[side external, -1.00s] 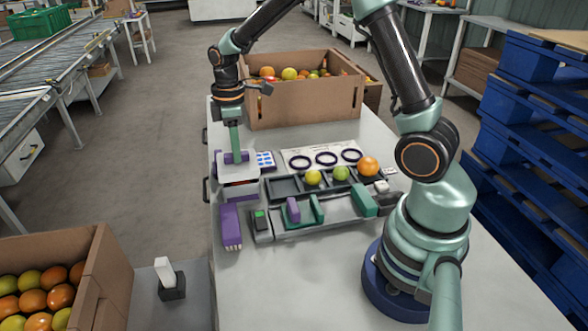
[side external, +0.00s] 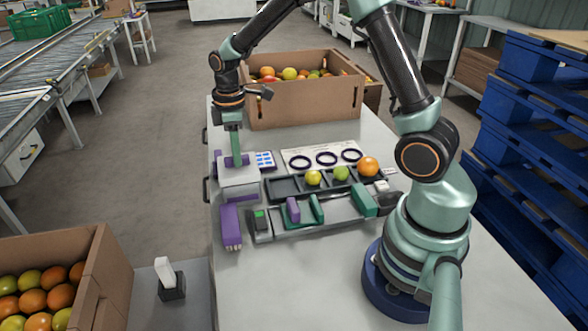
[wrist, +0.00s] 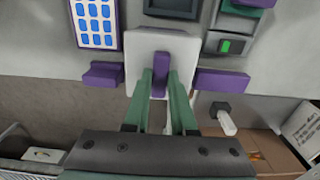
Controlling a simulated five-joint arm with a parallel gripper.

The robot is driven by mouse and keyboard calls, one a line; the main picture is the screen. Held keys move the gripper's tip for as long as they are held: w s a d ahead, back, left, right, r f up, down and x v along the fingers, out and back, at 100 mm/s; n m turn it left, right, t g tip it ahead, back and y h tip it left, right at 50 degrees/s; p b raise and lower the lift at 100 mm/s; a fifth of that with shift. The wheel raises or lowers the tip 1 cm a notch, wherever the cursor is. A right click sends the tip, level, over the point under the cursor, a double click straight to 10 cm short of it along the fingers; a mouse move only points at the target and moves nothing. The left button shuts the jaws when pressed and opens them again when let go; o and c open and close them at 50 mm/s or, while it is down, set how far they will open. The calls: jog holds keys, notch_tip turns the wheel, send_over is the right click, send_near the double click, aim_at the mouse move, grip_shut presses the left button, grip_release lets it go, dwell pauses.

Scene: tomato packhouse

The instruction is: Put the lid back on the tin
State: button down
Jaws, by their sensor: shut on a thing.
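The lid (side external: 238,177) is a pale square plate with a purple upright handle on top. My gripper (side external: 233,157) points straight down and its fingers are shut on that handle. The wrist view shows the lid (wrist: 186,48) from above, with my gripper (wrist: 160,78) pinching the purple handle (wrist: 161,60). The tin (side external: 241,198) is directly under the lid in the side view, with a purple band showing along its front. The lid looks level and low on the tin with no clear gap; whether it is fully seated I cannot tell. The tin's inside is hidden.
Purple blocks flank the tin, one in front (side external: 230,226). To its right stand a dark compartment tray (side external: 285,186) with several tomatoes and a grey fixture (side external: 262,226) with a green button. A blue-dotted card (side external: 265,160) lies behind. A cardboard box (side external: 300,107) stands at the back.

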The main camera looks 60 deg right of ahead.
jog(key=shift+f, duration=0.15)
jog(key=c, duration=0.7)
grip_release()
jog(key=shift+c, duration=1.4)
jog(key=shift+r, duration=3.05)
